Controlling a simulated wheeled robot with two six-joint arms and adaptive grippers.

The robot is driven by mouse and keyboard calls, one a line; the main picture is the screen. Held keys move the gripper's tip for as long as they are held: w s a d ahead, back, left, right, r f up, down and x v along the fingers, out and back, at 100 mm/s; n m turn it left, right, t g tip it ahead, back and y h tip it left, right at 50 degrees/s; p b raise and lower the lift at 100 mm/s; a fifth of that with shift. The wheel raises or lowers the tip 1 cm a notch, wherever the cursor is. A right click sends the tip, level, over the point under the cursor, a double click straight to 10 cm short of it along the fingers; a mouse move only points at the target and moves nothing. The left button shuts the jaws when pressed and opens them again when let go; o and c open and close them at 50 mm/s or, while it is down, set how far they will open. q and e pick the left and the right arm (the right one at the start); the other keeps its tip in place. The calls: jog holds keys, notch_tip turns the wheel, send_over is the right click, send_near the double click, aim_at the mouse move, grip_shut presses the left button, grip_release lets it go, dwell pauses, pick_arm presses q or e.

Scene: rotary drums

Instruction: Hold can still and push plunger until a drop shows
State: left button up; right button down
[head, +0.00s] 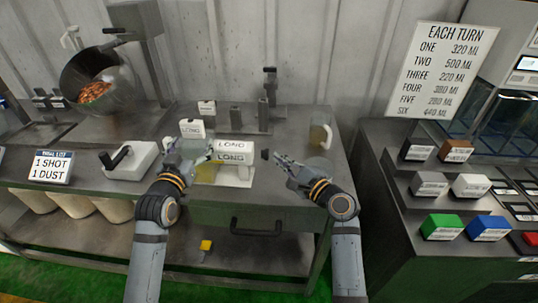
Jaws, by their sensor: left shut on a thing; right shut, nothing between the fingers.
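A small dark knob (265,154), which looks like the plunger end, sticks out to the right of the body. My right gripper (277,157) is shut and empty just right of the knob. I cannot tell whether its tips touch the knob. The outlet is too small or hidden to see, and no drop can be made out.
A mug (320,134) stands at the table's right rear. Dark upright fixtures (270,88) stand behind the can. A pale box with a black lever (130,160) is at left, below a drum (96,80). Several coloured blocks (442,226) cover the right console.

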jog(key=shift+m+t+y, duration=0.3)
jog(key=shift+m+t, duration=0.1)
jog(key=shift+m, duration=0.1)
jog(key=a+r, duration=0.1)
jog(key=r, duration=0.1)
jog(key=a+r, duration=0.1)
jog(key=r, duration=0.1)
jog(key=shift+s+a, duration=0.15)
jog(key=shift+a, duration=0.15)
jog(key=shift+d, duration=0.1)
jog(key=shift+s+d+f, duration=0.1)
jog(key=shift+s+d, duration=0.05)
jog(key=shift+d, duration=1.1)
jog(key=shift+s+d+f, duration=0.1)
jog(key=shift+d, duration=1.1)
